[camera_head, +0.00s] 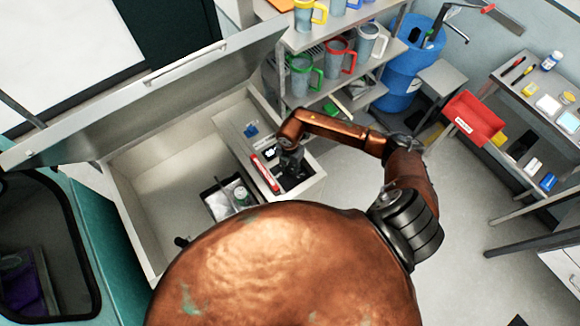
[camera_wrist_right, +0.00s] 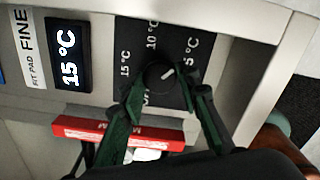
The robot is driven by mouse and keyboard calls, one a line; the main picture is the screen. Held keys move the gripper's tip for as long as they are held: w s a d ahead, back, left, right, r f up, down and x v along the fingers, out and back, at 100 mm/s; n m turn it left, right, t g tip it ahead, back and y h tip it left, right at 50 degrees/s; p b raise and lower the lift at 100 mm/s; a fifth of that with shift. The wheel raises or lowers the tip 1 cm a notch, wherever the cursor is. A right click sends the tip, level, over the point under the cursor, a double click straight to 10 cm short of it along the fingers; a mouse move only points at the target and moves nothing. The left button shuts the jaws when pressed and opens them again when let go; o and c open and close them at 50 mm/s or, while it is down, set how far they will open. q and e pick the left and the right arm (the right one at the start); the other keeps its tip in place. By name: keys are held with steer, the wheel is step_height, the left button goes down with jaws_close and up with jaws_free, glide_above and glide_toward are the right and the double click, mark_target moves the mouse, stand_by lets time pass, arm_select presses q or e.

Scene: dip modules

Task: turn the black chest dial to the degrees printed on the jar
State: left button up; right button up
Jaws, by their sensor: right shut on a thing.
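The black chest dial (camera_wrist_right: 160,75) is a round knob with a white mark, on a dark panel (camera_wrist_right: 143,33) printed with 15, 10 and 5 °C. My right gripper (camera_wrist_right: 166,90) has its fingers on both sides of the dial and is shut on it. In the head view the right gripper (camera_head: 289,160) is over the chest's (camera_head: 165,150) right end, and the arm hides part of the panel. A lit display (camera_wrist_right: 70,60) reads 15 °C. My left gripper is out of view.
A red bar (camera_head: 265,172) lies beside the panel; it also shows in the wrist view (camera_wrist_right: 100,130). The chest's raised lid (camera_head: 160,80) is to the left. A shelf (camera_head: 335,85) with mugs stands behind, near a blue drum (camera_head: 408,70). A red bin (camera_head: 472,118) stands right.

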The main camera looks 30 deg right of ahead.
mark_target(290, 169)
steer(key=shift+w+r+m, duration=0.1)
steer(key=shift+m, duration=0.8)
steer(key=shift+d, duration=0.1)
steer(key=o, duration=1.2)
steer(key=shift+c, duration=0.2)
steer(key=shift+r, duration=0.15)
step_height(290, 169, up, 12)
steer(key=shift+f, duration=0.2)
